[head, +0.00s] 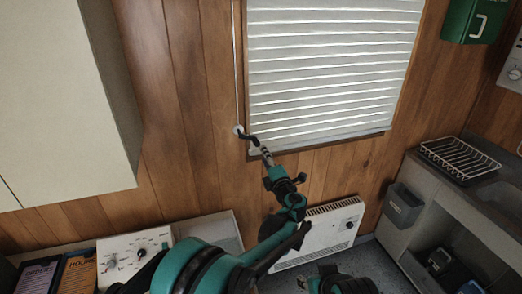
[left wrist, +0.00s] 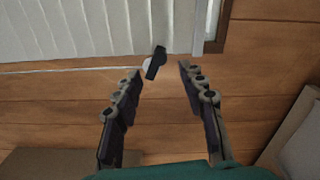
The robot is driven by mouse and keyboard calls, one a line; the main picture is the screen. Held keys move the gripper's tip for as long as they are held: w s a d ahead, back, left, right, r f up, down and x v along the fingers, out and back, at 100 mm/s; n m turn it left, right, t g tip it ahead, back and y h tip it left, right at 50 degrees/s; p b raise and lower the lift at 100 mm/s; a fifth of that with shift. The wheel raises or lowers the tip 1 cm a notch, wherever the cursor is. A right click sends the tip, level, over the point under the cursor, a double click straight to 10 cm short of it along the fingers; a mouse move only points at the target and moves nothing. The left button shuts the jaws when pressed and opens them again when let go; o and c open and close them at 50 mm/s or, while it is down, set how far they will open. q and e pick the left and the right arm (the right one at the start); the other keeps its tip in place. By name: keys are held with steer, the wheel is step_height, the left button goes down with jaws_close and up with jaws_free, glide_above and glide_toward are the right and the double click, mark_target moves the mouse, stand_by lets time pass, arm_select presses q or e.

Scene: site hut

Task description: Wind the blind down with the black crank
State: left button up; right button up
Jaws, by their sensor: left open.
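The black crank (head: 249,137) sits on a white round mount (head: 238,129) on the wood wall, at the lower left corner of the window. The white slatted blind (head: 325,65) covers the window nearly to its lower frame. My left gripper (head: 265,151) is just below and right of the crank's handle end. In the left wrist view, the gripper (left wrist: 160,72) is open and empty, and the crank (left wrist: 156,62) shows between and just beyond its fingertips. I cannot tell whether they touch. My right gripper is not in view.
A thin white cord (head: 235,60) runs up from the mount. A pale cabinet (head: 65,100) hangs left. A white heater (head: 325,232) is low on the wall. A counter with a wire dish rack (head: 457,160) stands right. A green box (head: 476,20) hangs upper right.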

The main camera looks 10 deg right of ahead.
mark_target(258, 146)
arm_select(q)
steer(key=shift+s+d, duration=0.2)
steer(key=shift+s, duration=0.9)
steer(key=w+n, duration=0.1)
steer(key=n, duration=0.5)
steer(key=w+n+p, duration=0.1)
steer(key=n, duration=0.5)
steer(key=w+a+n+p, duration=0.1)
steer(key=w+n, duration=0.1)
steer(key=n, duration=0.4)
steer(key=w, duration=0.2)
steer(key=w+a, duration=0.1)
steer(key=w, duration=0.4)
steer(key=shift+w+a, duration=0.15)
steer(key=shift+a, duration=0.1)
